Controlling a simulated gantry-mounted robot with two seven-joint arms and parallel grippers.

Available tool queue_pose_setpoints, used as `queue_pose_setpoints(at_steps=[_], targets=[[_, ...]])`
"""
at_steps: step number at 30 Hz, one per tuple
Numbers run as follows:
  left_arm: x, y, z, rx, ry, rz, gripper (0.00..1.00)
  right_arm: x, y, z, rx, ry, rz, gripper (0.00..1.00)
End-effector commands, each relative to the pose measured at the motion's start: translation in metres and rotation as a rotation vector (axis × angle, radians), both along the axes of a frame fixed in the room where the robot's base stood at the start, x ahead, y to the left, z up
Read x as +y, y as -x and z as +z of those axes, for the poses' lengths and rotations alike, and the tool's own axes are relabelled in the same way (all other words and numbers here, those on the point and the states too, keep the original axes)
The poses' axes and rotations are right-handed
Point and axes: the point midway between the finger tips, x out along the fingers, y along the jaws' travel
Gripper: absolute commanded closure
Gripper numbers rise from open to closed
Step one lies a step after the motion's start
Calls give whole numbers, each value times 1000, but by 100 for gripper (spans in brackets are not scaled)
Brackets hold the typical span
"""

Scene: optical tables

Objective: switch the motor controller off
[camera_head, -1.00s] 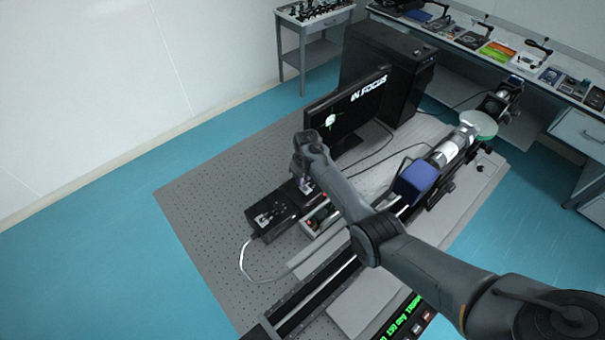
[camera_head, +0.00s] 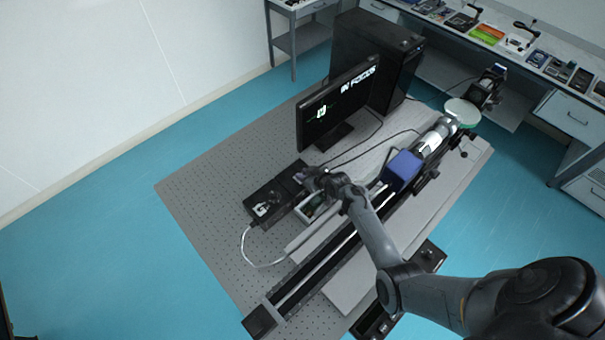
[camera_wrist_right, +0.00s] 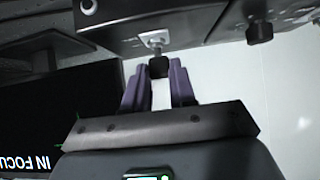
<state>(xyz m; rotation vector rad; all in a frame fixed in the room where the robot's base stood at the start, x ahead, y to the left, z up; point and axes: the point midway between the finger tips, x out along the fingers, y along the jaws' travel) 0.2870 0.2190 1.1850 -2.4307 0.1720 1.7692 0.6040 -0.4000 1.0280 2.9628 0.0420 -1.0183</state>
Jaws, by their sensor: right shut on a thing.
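The motor controller appears to be the black box (camera_head: 290,179) on the perforated table, beside the monitor; a dark box face also fills the top of the right wrist view (camera_wrist_right: 195,25). A small black switch knob (camera_wrist_right: 158,67) stands out from a light plate on that face. My right gripper (camera_head: 309,180) is at the right end of the box. In the right wrist view its purple fingers (camera_wrist_right: 160,75) are shut on the knob, one on each side. The knob is hidden in the head view. My left gripper is not in view.
A monitor (camera_head: 335,105) reading "IN FOCUS" stands close behind my right gripper. An open tray (camera_head: 312,207), a long rail (camera_head: 315,265) and a blue block (camera_head: 403,170) lie nearby. A white cable (camera_head: 245,250) loops from the box. The table's left part is clear.

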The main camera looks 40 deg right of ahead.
Motion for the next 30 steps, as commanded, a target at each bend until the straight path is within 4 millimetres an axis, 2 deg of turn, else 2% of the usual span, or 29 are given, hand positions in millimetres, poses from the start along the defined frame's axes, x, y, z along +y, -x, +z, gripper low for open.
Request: queue_pose_setpoints(at_steps=[1,9,26,27,30], targets=[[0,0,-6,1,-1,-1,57,0,2,-5,-27,1,0,100],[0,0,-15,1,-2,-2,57,0,6,-6,-128,-3,1,100],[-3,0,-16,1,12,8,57,0,6,-6,-153,-4,-1,100],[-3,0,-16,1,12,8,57,0,6,-6,-153,-4,-1,68],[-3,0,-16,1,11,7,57,0,6,-6,-153,-4,-1,53]])
